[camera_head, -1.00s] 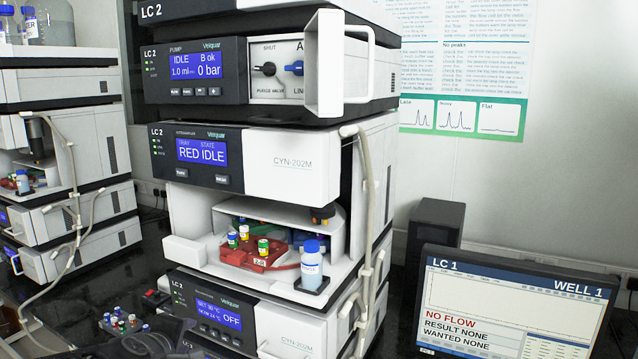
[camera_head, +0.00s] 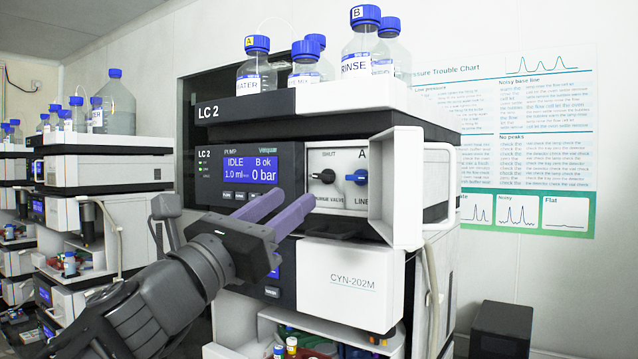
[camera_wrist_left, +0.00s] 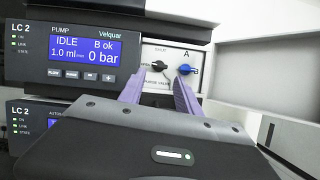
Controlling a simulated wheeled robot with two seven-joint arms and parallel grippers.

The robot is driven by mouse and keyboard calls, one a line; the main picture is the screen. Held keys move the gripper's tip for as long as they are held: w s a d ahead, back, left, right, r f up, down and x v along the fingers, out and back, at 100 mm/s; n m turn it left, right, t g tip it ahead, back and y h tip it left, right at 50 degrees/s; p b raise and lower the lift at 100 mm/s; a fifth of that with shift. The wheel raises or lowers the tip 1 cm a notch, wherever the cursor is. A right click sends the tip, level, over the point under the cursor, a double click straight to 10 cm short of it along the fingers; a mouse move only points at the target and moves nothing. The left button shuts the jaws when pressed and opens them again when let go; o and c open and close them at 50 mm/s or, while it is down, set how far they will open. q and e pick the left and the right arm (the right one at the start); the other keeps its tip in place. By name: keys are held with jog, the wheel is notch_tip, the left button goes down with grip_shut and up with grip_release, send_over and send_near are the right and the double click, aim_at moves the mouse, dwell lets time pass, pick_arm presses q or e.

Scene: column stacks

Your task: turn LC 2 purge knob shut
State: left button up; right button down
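The black LC 2 purge knob (camera_head: 327,176) is on the white valve panel of the pump module. It lies roughly sideways, below the SHUT label. It also shows in the left wrist view (camera_wrist_left: 158,65), just beyond the fingertips. A blue knob (camera_head: 357,177) under the letter A is to its right. My left gripper (camera_head: 296,203) has long purple fingers, apart and pointing at the panel. In the left wrist view the fingers (camera_wrist_left: 157,88) are spread, with the black knob between their lines and nothing held. Contact with the knob cannot be seen. My right gripper is not in view.
The white pump door (camera_head: 408,190) stands open to the right of the panel. The pump display (camera_head: 250,170) reads IDLE and 0 bar. Several blue-capped bottles (camera_head: 361,50) stand on top. A second instrument stack (camera_head: 105,165) is at the left.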

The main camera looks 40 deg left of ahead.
aim_at(321, 178)
pick_arm(q)
jog(key=p+x, duration=0.2)
jog(key=x, duration=0.6)
jog(key=shift+s, duration=0.1)
jog(key=shift+f, duration=0.1)
grip_shut()
dwell(0.4)
